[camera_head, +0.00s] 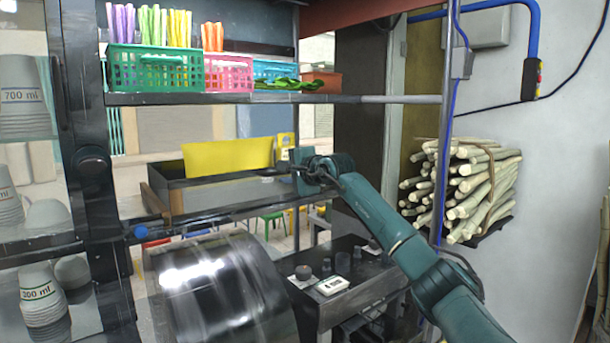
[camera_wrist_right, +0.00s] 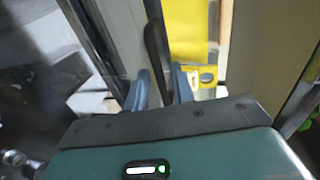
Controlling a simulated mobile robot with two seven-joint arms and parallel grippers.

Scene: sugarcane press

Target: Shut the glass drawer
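The glass drawer cannot be identified for certain. A dark-framed, box-like unit (camera_head: 165,200) stands open-topped in the middle of the head view, with a yellow panel (camera_head: 228,158) behind it. At the left, a glass-fronted cabinet frame (camera_head: 88,115) holds stacked cups. My right gripper (camera_head: 301,170) is at the right end of the box-like unit. In the right wrist view its two blue-grey fingers (camera_wrist_right: 161,80) are apart, with a dark upright bar (camera_wrist_right: 155,45) showing between or just beyond them. I cannot tell whether they touch it. My left gripper is not in view.
A shelf (camera_head: 350,99) above carries coloured baskets (camera_head: 155,72). A shiny dark drum (camera_head: 222,290) is below left. A low black table (camera_head: 362,290) holds small items. A metal post (camera_head: 446,130) and sugarcane bundle (camera_head: 465,190) are on the right.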

